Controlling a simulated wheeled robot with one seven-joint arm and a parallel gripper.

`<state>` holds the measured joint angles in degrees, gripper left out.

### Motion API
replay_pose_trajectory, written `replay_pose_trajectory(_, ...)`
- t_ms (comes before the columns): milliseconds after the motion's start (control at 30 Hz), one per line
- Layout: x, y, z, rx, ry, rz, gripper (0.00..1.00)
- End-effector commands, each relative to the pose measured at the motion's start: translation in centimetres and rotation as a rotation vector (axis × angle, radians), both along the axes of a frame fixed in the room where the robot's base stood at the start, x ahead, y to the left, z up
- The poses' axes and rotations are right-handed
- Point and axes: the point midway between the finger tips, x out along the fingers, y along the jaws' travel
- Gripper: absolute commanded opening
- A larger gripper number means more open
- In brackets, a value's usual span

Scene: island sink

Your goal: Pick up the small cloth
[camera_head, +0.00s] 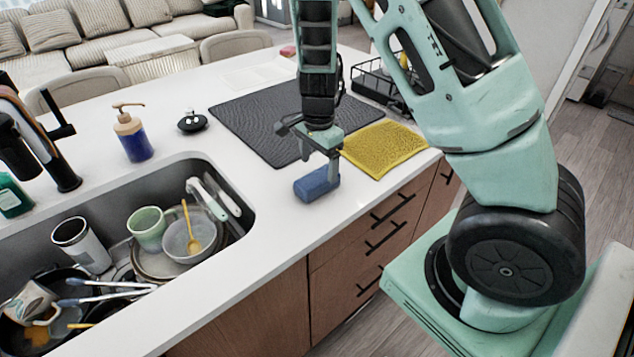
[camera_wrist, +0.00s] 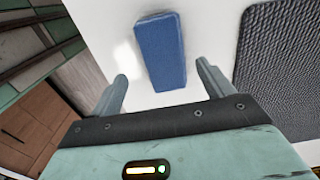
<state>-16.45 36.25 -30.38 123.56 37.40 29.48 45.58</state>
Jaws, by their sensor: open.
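A yellow textured cloth (camera_head: 383,148) lies flat on the white counter near its right edge, beside the dark mat. A small blue block, like a folded cloth or sponge (camera_head: 316,185), lies on the counter near the front edge. My gripper (camera_head: 318,163) points down just over the blue piece, left of the yellow cloth. In the wrist view the blue piece (camera_wrist: 161,50) lies ahead, its near end between my open fingers (camera_wrist: 162,72), with a gap on each side. The fingers hold nothing. The yellow cloth is not in the wrist view.
A dark ribbed mat (camera_head: 250,120) lies behind my gripper. A black wire rack (camera_head: 375,85) stands behind the yellow cloth. The sink (camera_head: 245,195) with dishes is at left, with a soap bottle (camera_head: 132,135) behind it. The counter left of the blue piece is clear.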

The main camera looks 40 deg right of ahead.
Motion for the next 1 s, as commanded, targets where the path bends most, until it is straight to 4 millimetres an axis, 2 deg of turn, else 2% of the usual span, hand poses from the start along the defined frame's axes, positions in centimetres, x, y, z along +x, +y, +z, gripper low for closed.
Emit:
replay_pose_trajectory(167, 0.3, -0.1, -1.4, -0.001, 0.002, -0.001, 0.8)
replay_pose_trajectory(400, 0.6, -0.2, -4.7, 0.0, 0.002, -0.002, 0.8)
replay_pose_trajectory(733, 0.7, -0.1, -5.4, 0.0, -0.001, 0.0, 0.8)
replay_pose_trajectory(900, 0.7, -0.1, -5.3, 0.0, -0.001, 0.0, 0.33)
replay_pose_trajectory(967, 0.7, -0.1, -5.3, 0.0, -0.001, 0.0, 0.32)
replay_pose_trajectory(1000, 0.7, -0.1, -5.3, 0.0, -0.001, 0.0, 0.28)
